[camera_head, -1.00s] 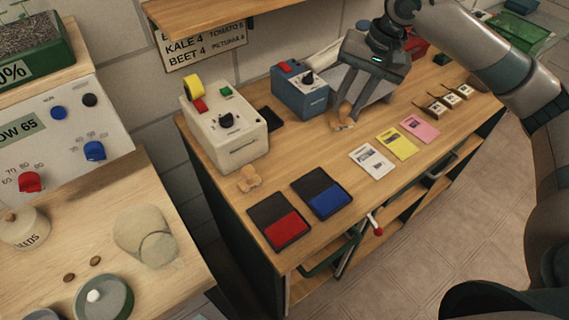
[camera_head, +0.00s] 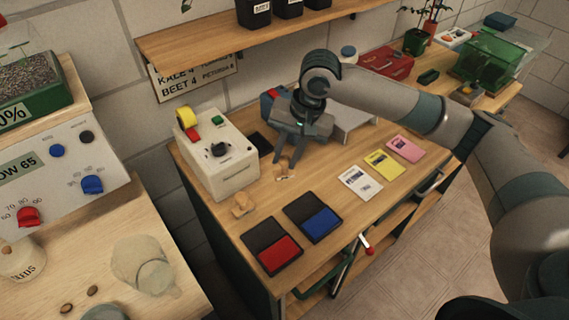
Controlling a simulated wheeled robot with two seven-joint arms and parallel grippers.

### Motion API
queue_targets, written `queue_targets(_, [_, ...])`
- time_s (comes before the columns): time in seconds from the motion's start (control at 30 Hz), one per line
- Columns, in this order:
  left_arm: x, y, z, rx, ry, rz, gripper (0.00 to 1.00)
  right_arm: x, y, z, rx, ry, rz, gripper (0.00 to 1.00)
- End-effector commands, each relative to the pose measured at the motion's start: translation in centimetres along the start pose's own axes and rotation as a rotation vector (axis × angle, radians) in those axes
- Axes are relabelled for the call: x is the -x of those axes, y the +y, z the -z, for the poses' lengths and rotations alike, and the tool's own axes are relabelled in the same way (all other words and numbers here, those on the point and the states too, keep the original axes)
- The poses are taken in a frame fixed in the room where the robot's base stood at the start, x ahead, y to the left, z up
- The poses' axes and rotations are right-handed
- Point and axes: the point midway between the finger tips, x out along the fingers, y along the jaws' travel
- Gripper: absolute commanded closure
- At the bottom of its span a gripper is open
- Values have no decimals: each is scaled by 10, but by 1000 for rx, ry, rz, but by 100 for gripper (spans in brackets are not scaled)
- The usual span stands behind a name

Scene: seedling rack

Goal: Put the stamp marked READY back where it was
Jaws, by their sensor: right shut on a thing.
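My right gripper (camera_head: 284,160) is low over the middle of the wooden bench, its fingers pointing down. It is shut on a small wooden stamp (camera_head: 284,173); the fingers hide part of it, and its marking is too small to read. I cannot tell whether the stamp touches the bench top. Another wooden stamp (camera_head: 242,204) sits on the bench to the left, in front of the white machine. A red ink pad (camera_head: 280,255) and a blue ink pad (camera_head: 322,226) lie open at the bench's front. My left gripper is not in view.
The white machine (camera_head: 222,165) stands left of my gripper, with a dark pad (camera_head: 261,142) beside it. White (camera_head: 360,182), yellow (camera_head: 385,164) and pink (camera_head: 405,149) cards lie to the right. A shelf (camera_head: 220,35) hangs above.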

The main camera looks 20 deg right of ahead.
Motion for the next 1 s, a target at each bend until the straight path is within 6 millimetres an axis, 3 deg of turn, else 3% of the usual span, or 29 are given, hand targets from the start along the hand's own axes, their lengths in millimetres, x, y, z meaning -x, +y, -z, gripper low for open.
queue_targets(0.47, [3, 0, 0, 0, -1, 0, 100, -6, -3, -2, -2, 0, 0, 91])
queue_targets(0.8, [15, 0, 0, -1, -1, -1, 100, -39, 7, -2, -2, 0, -1, 91])
queue_targets(1.0, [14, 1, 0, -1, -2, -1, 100, -43, 7, -1, 0, 1, 1, 91])
